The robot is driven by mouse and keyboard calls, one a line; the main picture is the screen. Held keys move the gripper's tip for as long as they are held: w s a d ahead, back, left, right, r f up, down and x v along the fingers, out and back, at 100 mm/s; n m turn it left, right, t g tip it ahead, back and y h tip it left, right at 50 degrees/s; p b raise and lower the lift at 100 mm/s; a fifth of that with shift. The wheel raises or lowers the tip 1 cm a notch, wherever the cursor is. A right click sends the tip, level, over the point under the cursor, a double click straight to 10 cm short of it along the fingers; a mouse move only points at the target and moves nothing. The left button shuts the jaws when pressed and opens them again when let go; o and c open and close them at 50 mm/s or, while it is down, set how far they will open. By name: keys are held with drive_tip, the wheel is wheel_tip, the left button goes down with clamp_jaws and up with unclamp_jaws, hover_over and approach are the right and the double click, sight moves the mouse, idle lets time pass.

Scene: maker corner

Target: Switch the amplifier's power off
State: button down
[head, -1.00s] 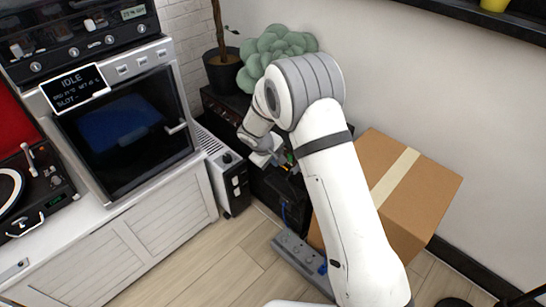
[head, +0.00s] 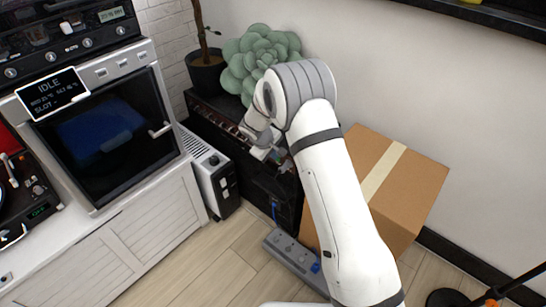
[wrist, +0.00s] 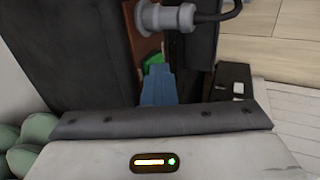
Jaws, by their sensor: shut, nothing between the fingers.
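The amplifier (head: 204,126) is a dark box with a reddish-brown control strip along its upper front edge. It stands against the wall under the plants in the head view. My gripper (head: 272,154) is at the strip's right end, partly hidden by my own wrist. In the wrist view its narrow blue fingertips (wrist: 157,86) are together with nothing between them. They point at the brown strip, beside a small green part (wrist: 152,62). A grey plug (wrist: 165,18) with a black cable sits in the strip. I cannot make out the power switch or tell whether the fingertips touch anything.
A white heater (head: 211,168) stands left of the amplifier, and a cardboard box (head: 415,192) to its right. A grey power strip (head: 290,252) lies on the floor in front. A potted trunk (head: 207,73) and a succulent (head: 262,55) occupy the amplifier's top.

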drive_tip(key=shift+d+r, duration=0.1)
drive_tip(key=shift+r, duration=0.05)
drive_tip(key=shift+r+p, duration=0.45)
drive_tip(key=shift+r, duration=0.2)
drive_tip(key=p+v, duration=0.1)
drive_tip(key=v, duration=1)
drive_tip(key=shift+s+a+r, duration=0.15)
drive_tip(key=shift+s+a, duration=0.25)
